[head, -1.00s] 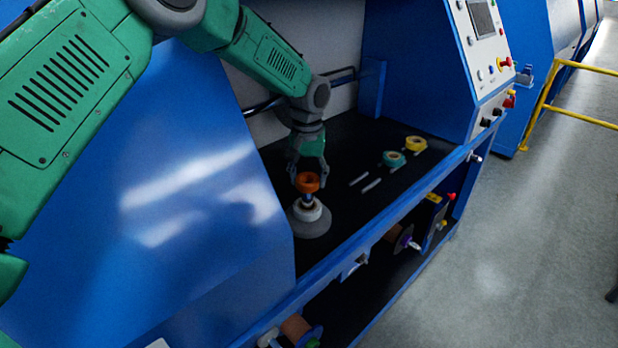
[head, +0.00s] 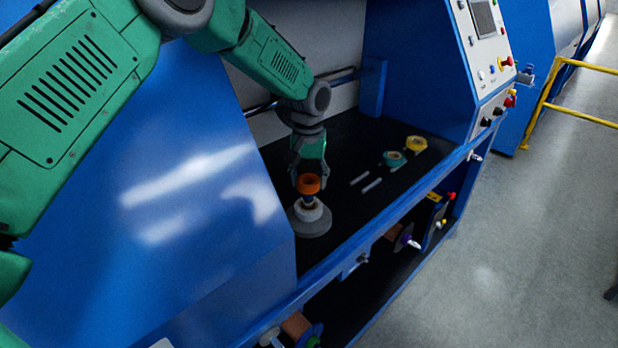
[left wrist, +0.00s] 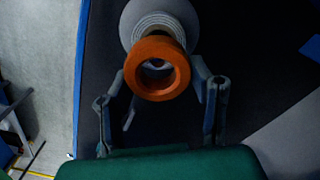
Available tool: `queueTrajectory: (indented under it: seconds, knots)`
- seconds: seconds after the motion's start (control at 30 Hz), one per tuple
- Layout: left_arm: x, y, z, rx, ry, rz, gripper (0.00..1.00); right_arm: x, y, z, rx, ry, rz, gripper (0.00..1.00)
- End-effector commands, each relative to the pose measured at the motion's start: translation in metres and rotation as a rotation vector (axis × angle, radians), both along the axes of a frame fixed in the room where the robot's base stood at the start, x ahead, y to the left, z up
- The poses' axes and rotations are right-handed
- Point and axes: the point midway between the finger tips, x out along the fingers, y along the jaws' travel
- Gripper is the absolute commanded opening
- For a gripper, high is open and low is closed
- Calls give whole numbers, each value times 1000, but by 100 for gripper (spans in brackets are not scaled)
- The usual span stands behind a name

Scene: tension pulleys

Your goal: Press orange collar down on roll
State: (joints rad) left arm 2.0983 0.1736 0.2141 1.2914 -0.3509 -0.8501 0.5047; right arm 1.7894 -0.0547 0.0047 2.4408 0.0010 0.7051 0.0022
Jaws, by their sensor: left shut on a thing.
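The orange collar (head: 308,184) is a ring held between the fingers of my left gripper (head: 308,178), which is shut on it. The collar sits at the top of a pale post rising from the roll (head: 310,220), a grey-white disc with a wide base on the dark bench. In the left wrist view the collar (left wrist: 157,68) is seen from above, with the roll (left wrist: 150,22) behind it and my gripper's fingers (left wrist: 160,90) on both sides. Whether the collar is fully seated cannot be told. My right gripper is not in view.
A teal tape roll (head: 393,159) and a yellow tape roll (head: 416,144) lie on the dark bench at right, with two pale strips (head: 365,182) nearby. A blue front rail (head: 385,210) edges the bench. A blue panel (head: 160,200) stands at left.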

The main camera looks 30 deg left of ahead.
Motion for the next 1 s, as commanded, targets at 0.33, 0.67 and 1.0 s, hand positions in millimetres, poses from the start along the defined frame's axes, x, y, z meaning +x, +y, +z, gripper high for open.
queueTrajectory:
  seconds: [0.33,0.67,1.0]
  knots:
    - [0,0,0,0,-1,0,19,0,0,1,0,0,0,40]
    - [0,0,1,0,-1,0,19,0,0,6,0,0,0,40]
    - [0,0,0,-1,-1,1,19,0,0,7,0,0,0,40]
